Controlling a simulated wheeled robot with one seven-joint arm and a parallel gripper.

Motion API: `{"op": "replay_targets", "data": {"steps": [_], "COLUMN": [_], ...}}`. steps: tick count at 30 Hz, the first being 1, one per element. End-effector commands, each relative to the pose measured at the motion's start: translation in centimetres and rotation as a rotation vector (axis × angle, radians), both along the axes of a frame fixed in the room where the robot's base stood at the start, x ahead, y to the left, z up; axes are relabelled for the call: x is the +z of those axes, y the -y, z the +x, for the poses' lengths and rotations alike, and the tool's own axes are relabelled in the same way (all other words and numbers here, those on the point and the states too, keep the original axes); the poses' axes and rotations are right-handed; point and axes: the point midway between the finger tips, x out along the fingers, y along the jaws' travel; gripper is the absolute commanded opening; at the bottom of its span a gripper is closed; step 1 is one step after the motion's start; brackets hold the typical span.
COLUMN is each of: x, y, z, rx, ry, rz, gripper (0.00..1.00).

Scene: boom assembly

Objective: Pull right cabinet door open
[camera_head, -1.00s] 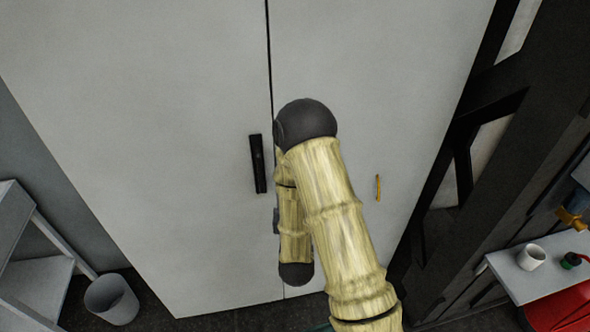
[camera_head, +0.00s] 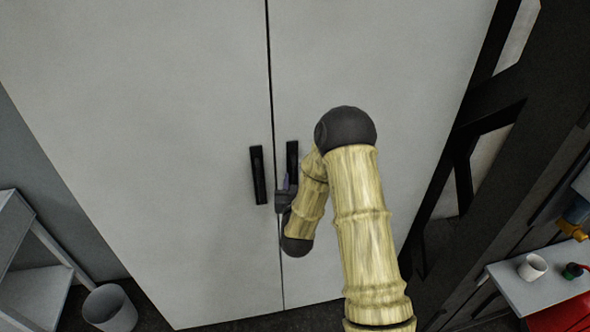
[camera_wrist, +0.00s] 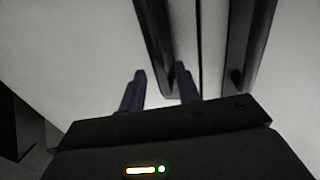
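The right cabinet door (camera_head: 400,70) is pale grey and looks flush with the left door (camera_head: 160,130) along the dark seam. The right door's black vertical handle (camera_head: 292,152) shows in the head view, its lower part behind my gripper (camera_head: 287,187). In the wrist view two dark handles stand on either side of the seam. My gripper (camera_wrist: 162,80) is open, its two purple-black fingers apart. The end of the left-hand handle in that picture (camera_wrist: 158,40) lies between the fingers, close to the right finger. I cannot tell whether they touch.
The left door's black handle (camera_head: 258,175) is close beside my gripper. A bin (camera_head: 110,308) and a grey shelf unit (camera_head: 30,265) stand at the lower left. A dark frame (camera_head: 480,130) and a small shelf with a white cup (camera_head: 532,267) are on the right.

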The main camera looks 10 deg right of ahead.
Motion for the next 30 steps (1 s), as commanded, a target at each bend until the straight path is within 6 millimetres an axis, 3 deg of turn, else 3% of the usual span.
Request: {"op": "replay_targets", "data": {"steps": [6,17,22,30], "x": [0.2,-0.1,0.0,0.0], "y": [0.6,0.6,0.6,0.7], "z": [2.5,3.1,3.0,3.0], "rx": [-0.002,0.0,0.0,0.0], "ry": [0.0,-0.001,0.0,0.0], "rz": [0.0,0.0,0.0,0.0], "gripper": [0.33,0.33,0.01,0.0]}}
